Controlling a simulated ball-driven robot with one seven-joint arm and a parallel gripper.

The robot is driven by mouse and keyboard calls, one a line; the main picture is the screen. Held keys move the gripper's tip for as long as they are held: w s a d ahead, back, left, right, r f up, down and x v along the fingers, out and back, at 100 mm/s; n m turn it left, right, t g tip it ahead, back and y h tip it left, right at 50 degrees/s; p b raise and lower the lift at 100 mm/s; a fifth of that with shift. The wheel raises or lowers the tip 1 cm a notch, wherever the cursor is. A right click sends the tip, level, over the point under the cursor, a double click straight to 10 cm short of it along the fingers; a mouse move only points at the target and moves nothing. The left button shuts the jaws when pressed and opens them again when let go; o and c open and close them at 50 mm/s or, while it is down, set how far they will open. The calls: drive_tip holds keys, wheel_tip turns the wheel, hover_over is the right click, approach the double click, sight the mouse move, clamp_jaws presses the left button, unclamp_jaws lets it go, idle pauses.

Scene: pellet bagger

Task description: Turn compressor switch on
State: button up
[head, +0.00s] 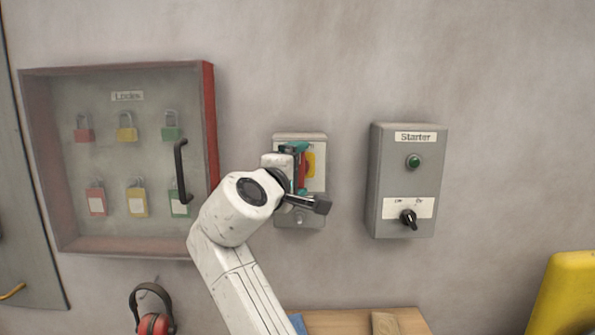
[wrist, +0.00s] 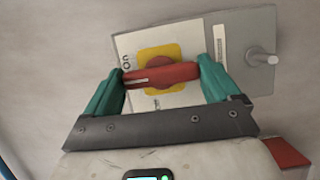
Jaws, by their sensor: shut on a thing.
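The compressor switch is a grey wall box (head: 285,138) with a red rotary handle on a yellow plate (head: 311,164). My gripper (head: 300,168) reaches it from the front left and hides much of the box. In the wrist view, the red handle (wrist: 178,74) lies across the yellow plate (wrist: 147,54). The teal fingers of my gripper (wrist: 161,72) are shut on the two ends of the handle. An "On" label shows near the handle's left end. The lettering below is partly hidden.
A grey Starter box (head: 385,165) with a green lamp and black knob (head: 408,217) hangs to the right. A red-framed lock cabinet (head: 209,130) hangs to the left. Ear defenders (head: 153,322), a wooden surface (head: 345,320) and something yellow (head: 560,295) are below.

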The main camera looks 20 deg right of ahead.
drive_tip(key=shift+f, duration=0.15)
drive_tip(key=o, duration=0.8)
drive_tip(key=shift+s+a, duration=0.1)
drive_tip(key=b+v, duration=0.2)
drive_tip(key=v, duration=0.8)
drive_tip(key=shift+s+a, duration=0.15)
drive_tip(key=shift+s, duration=0.05)
